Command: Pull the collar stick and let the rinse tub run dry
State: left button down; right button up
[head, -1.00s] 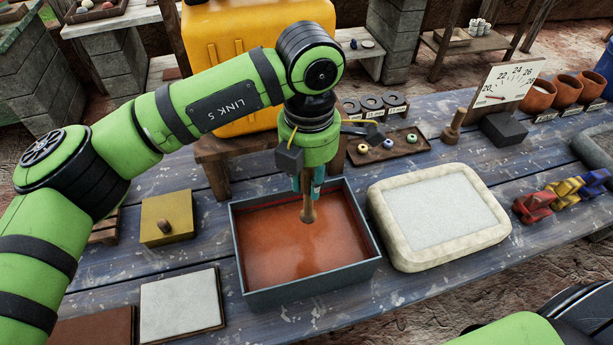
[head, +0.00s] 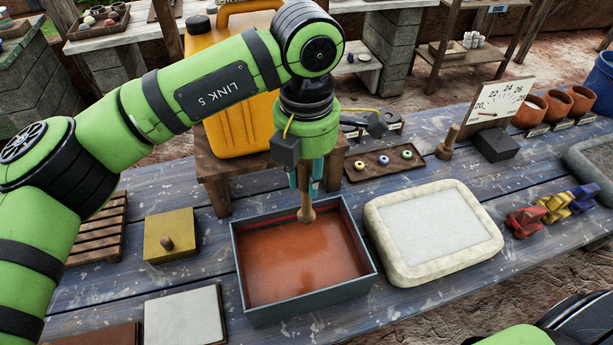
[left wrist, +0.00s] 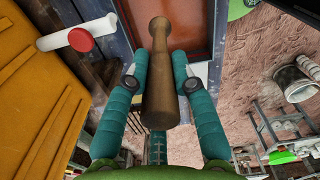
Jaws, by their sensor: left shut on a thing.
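The grey rinse tub (head: 305,303) stands on the blue table with reddish-brown liquid (head: 300,262) in it. My left gripper (head: 306,186) is over the tub's back part, pointing down. It is shut on a brown wooden stick (head: 306,210), which I take for the collar stick. The stick hangs upright with its knobbed lower end over the liquid; I cannot tell if it touches. In the left wrist view the stick (left wrist: 160,95) lies between the teal fingers, with part of the tub (left wrist: 207,45) beyond. My right gripper is not in view.
A yellow tank (head: 240,125) stands on a wooden stool behind the tub. A pale framed slab (head: 430,225) is close on the tub's right. A yellow block with a knob (head: 170,236) is on the left. A wooden peg (head: 448,143) stands farther back.

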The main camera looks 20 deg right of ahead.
pick_arm(q)
jog(key=shift+r+p, duration=1.45)
jog(key=shift+r, duration=1.7)
jog(key=shift+a+f, duration=0.1)
